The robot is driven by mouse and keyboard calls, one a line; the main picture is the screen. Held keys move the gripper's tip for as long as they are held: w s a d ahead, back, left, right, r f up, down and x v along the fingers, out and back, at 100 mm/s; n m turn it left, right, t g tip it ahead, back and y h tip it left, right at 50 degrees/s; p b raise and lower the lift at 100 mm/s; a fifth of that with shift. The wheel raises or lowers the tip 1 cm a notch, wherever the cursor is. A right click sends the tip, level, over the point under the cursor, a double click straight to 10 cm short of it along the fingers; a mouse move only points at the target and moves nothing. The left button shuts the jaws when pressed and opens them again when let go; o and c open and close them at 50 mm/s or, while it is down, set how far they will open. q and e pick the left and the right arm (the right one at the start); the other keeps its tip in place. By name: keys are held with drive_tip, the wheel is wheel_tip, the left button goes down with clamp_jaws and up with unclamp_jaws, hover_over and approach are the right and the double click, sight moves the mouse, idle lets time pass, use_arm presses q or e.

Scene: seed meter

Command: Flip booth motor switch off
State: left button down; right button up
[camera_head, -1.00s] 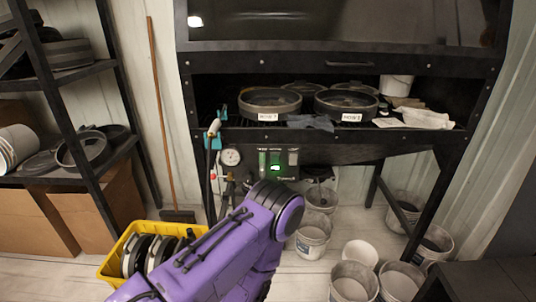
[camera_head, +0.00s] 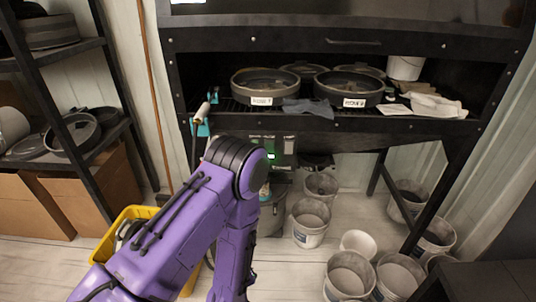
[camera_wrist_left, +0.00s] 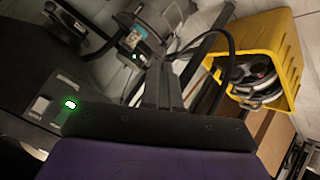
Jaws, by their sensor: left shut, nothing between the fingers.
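A dark control panel (camera_head: 288,147) with a green-lit part hangs under the booth's front edge, partly hidden by my purple left arm. The left wrist view shows a dark panel (camera_wrist_left: 66,84) with a pale switch-like piece (camera_wrist_left: 40,107) beside a glowing green light (camera_wrist_left: 70,103). I cannot tell the switch's position or read its label. My left gripper (camera_wrist_left: 165,70) is shut and empty, its dark fingers pointing up the wrist picture, to the right of the green light and apart from it. My arm hides this gripper in the head view. My right gripper is not in view.
The black booth (camera_head: 330,125) holds labelled round pans (camera_head: 264,90). Several buckets (camera_head: 310,222) stand on the floor below. A yellow crate (camera_wrist_left: 262,50) stands at lower left in the head view. A hose with a pale handle (camera_head: 203,110) hangs at the booth's left.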

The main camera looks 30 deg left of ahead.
sight(268, 145)
use_arm(q)
drive_tip(key=w+a+r+n+t+y, duration=0.1)
drive_tip(key=w+r+n+t+y, duration=0.1)
drive_tip(key=w+r+n, duration=0.4)
drive_tip(key=w+a+r+n+t+y+b, duration=0.1)
drive_tip(key=w+r+n+t, duration=0.4)
drive_tip(key=w+r, duration=0.6)
wheel_tip(268, 145, up, 3)
drive_tip(key=shift+w+a+r+n+y, duration=0.1)
drive_tip(key=shift+w+a+n+y, duration=0.35)
drive_tip(key=shift+y, duration=0.75)
drive_tip(key=shift+s+a, duration=0.1)
drive_tip(key=shift+s, duration=0.05)
drive_tip(key=p+x, duration=0.2)
drive_tip(key=x, duration=1.2)
drive_tip(key=shift+r, duration=0.15)
